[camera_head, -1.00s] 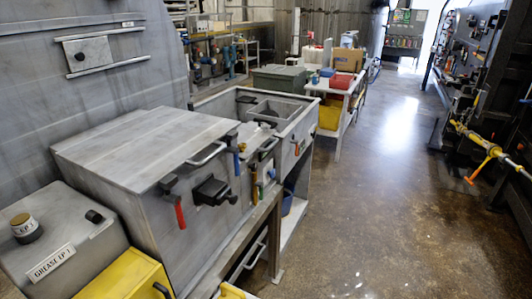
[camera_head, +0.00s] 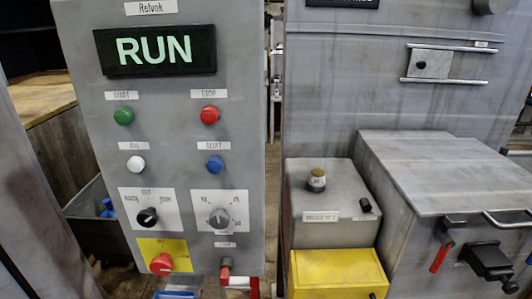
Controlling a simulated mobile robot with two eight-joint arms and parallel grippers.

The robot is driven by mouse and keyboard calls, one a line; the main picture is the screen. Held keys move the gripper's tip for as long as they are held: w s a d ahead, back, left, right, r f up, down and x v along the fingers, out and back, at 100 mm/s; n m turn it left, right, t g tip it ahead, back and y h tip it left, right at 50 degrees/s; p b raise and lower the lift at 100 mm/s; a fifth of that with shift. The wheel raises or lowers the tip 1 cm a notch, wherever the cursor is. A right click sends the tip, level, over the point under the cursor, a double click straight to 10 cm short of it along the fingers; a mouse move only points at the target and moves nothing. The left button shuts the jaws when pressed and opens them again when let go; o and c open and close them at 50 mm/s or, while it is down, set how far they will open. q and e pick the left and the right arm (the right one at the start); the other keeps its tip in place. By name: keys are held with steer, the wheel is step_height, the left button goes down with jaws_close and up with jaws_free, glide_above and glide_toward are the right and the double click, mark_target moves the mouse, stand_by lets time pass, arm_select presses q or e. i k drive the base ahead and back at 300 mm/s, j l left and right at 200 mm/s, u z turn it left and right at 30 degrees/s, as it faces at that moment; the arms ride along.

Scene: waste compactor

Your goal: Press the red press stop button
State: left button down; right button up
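A grey upright control panel (camera_head: 85,50) fills the left-centre of the head view. A round red button (camera_head: 209,115) sits at the upper right of its button rows, under a small label that is hard to read. A green button (camera_head: 123,116) is to its left. Below are a white button (camera_head: 136,164) and a blue button (camera_head: 214,166). A larger red mushroom-like button (camera_head: 161,264) sits on a yellow plate at the lower left. The display (camera_head: 155,50) reads RUN. Neither of my grippers is in view.
The panel also carries a black selector knob (camera_head: 147,217) and a grey knob (camera_head: 219,218). A red-handled part (camera_head: 225,270) is at its lower right edge. A grey box (camera_head: 335,225), a yellow box (camera_head: 337,272) and a large grey cabinet (camera_head: 430,165) stand to the right.

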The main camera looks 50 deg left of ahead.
mark_target(209, 115)
steer(key=u, duration=2.35)
